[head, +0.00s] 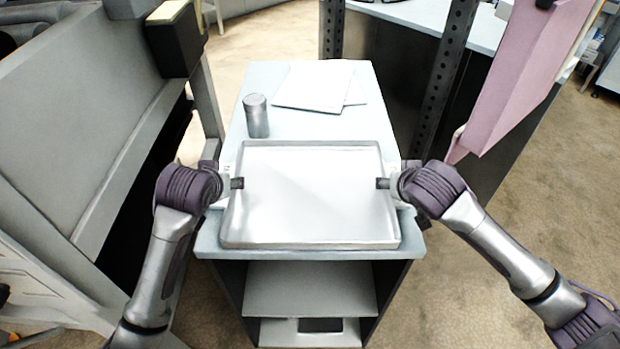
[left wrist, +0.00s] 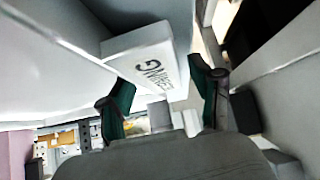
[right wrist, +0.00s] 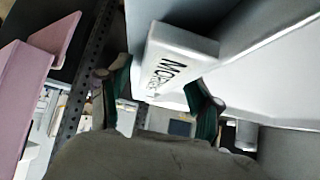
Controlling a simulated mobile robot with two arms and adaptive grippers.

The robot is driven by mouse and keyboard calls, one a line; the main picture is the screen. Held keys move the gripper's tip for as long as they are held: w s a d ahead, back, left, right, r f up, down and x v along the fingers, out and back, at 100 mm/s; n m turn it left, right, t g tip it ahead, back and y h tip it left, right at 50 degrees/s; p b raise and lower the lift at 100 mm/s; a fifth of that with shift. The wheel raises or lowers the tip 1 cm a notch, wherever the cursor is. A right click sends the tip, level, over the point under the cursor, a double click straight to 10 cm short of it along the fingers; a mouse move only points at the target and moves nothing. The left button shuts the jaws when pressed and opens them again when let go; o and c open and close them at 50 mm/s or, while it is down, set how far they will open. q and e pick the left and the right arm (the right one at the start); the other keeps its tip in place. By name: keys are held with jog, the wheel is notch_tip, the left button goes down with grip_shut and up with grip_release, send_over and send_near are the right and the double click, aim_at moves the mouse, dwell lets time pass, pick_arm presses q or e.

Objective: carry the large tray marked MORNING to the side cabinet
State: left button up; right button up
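The large tray (head: 312,243), shallow, pale and empty, lies level over the near part of a grey shelved cabinet top (head: 290,122). My left gripper (head: 237,183) is at its left side and my right gripper (head: 382,183) at its right side. In the left wrist view, a white end block (left wrist: 150,50) with letters ending in "NG" sits between the spread fingers of my left gripper (left wrist: 163,95). In the right wrist view, another white block (right wrist: 180,50) starting "MO" sits between the spread fingers of my right gripper (right wrist: 160,92). Both grippers look open around the blocks.
A grey metal cylinder (head: 257,115) and white sheets (head: 315,86) lie behind the tray on the same top. A large grey machine (head: 75,110) is close on the left. A perforated dark post (head: 445,75) and a pink panel (head: 525,80) are on the right.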

pick_arm(q)
jog(key=v, duration=1.2)
pick_arm(e)
jog(key=v, duration=1.2)
